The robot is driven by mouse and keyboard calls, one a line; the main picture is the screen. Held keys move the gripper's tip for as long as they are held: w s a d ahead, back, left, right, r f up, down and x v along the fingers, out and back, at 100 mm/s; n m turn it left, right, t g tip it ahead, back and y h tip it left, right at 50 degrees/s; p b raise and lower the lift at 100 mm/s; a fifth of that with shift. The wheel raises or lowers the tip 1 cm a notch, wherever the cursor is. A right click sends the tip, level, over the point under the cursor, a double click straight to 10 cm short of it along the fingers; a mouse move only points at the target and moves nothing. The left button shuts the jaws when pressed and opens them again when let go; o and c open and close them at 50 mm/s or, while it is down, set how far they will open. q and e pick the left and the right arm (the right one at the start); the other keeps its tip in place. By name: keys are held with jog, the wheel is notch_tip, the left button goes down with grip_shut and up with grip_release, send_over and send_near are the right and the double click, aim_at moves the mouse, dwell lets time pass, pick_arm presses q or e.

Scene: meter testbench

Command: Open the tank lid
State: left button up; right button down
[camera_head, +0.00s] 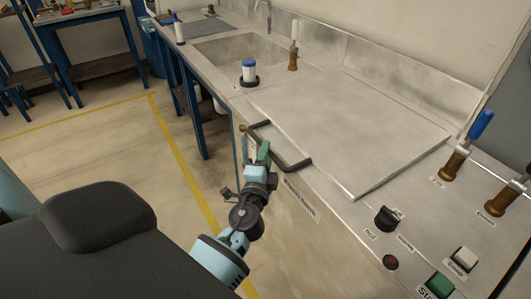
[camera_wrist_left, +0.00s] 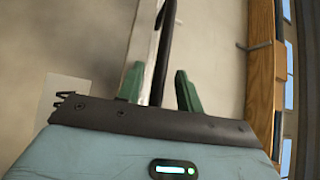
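The tank lid (camera_head: 345,125) is a large flat metal plate lying shut on the bench top. Its black bar handle (camera_head: 292,164) runs along the front edge. My left gripper (camera_head: 254,147) is at the handle's far-left part, in front of the bench edge. In the left wrist view, its two green fingers (camera_wrist_left: 158,88) stand apart. The dark handle bar (camera_wrist_left: 167,38) shows between them, beside a pale metal edge. I cannot tell whether a finger touches the bar. My right gripper is out of view.
A sink (camera_head: 240,50) lies beyond the lid. Blue-handled valves (camera_head: 453,163), a black knob (camera_head: 387,218) and push buttons (camera_head: 440,284) are to the right. Floor is clear at left.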

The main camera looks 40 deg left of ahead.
pick_arm(q)
jog(key=shift+w+a, duration=0.1)
jog(key=shift+w, duration=0.1)
jog(key=shift+c, duration=0.2)
grip_shut()
